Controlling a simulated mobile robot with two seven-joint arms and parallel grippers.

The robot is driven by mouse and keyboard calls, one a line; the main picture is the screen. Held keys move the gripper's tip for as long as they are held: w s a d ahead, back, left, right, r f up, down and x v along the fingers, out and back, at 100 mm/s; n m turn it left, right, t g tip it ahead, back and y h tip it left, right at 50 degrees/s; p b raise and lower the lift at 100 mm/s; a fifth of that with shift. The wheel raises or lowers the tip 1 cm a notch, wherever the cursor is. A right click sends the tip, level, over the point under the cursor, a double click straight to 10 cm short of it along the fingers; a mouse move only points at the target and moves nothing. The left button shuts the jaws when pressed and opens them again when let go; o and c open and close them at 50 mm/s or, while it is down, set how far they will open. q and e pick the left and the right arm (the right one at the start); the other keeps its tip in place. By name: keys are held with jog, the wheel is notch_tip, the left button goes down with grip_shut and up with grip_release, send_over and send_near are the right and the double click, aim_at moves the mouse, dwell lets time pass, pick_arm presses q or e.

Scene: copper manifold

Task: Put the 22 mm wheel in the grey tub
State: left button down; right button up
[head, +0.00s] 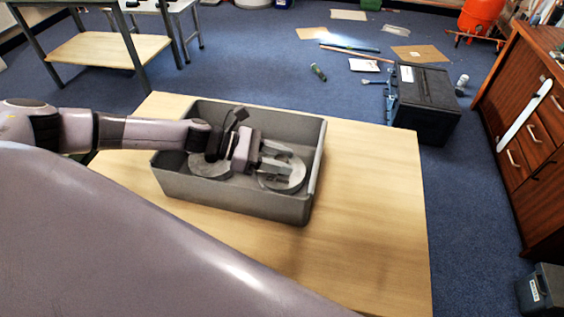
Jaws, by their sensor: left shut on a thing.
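The grey tub (233,200) stands on the wooden table. My left gripper (284,169) reaches into it from the left and is shut on a round grey wheel (281,184) in the tub's right part. Its fingers lie across this wheel and hide part of it. I cannot tell whether the wheel touches the tub floor. A second round grey wheel (206,170) is in the tub's left part, partly hidden by my left wrist. No size marking is readable on either wheel. My right gripper is not in view.
The table top (375,210) is clear to the right of the tub. Beyond it, a black case (424,100) stands on the blue floor. A wooden drawer cabinet (535,125) is at the right. My own arm link covers the lower left.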

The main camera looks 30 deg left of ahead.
pick_arm(q)
jog(key=shift+w+f, duration=0.1)
jog(key=shift+f, duration=0.1)
jog(key=shift+r, duration=0.15)
jog(key=shift+f, duration=0.3)
jog(key=c, duration=0.7)
grip_release()
jog(key=shift+o, duration=0.2)
jog(key=shift+r, duration=0.1)
